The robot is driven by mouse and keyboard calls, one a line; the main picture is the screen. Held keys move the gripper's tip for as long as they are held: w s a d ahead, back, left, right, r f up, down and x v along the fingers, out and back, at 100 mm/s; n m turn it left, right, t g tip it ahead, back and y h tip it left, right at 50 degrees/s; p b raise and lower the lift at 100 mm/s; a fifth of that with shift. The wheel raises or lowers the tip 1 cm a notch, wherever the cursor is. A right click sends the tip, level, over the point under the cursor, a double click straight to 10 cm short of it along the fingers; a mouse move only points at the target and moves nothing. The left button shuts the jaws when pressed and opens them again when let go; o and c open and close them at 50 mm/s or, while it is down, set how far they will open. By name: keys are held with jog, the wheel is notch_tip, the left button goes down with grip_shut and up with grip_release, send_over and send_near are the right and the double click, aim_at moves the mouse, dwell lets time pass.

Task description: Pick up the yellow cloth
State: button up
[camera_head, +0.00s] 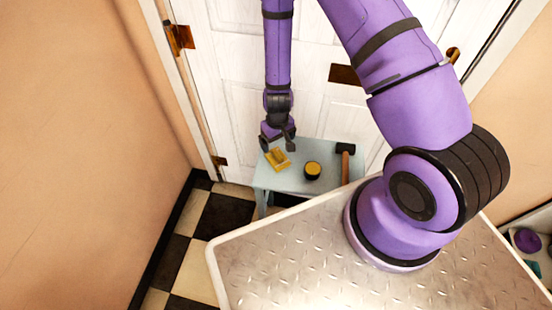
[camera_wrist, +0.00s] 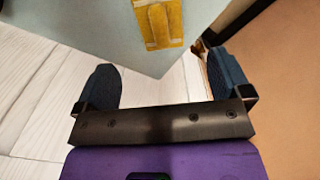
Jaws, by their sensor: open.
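The yellow cloth (camera_head: 277,160) lies near the left edge of a small pale blue-grey table (camera_head: 290,182) in the head view. In the wrist view the cloth (camera_wrist: 160,24) is a yellow patch with a raised strip along its middle, at the top and ahead of the fingers. My gripper (camera_head: 279,146) is at the cloth's far side in the head view, close to it. In the wrist view my gripper (camera_wrist: 160,70) has its two dark fingers wide apart with nothing between them. The cloth lies beyond the fingertips; the exact height above the table is hard to tell.
A round yellow and black container (camera_head: 312,170) stands right of the cloth. A hammer (camera_head: 345,162) with a dark head and brown handle lies at the table's right. A white door (camera_head: 230,60) stands close behind the table. A peach wall (camera_head: 90,130) is at the left.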

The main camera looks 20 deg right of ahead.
aim_at(277, 154)
jog(key=shift+f, duration=4.7)
jog(key=c, duration=1.1)
jog(key=shift+o, duration=0.2)
jog(key=shift+r, duration=0.15)
jog(key=shift+w+r, duration=0.1)
jog(key=shift+r, duration=1.4)
jog(key=shift+s+r, duration=0.2)
jog(key=shift+s, duration=0.65)
jog(key=s+r, duration=0.1)
jog(key=s, duration=1.3)
jog(key=shift+s+r, duration=0.2)
jog(key=shift+s, duration=0.05)
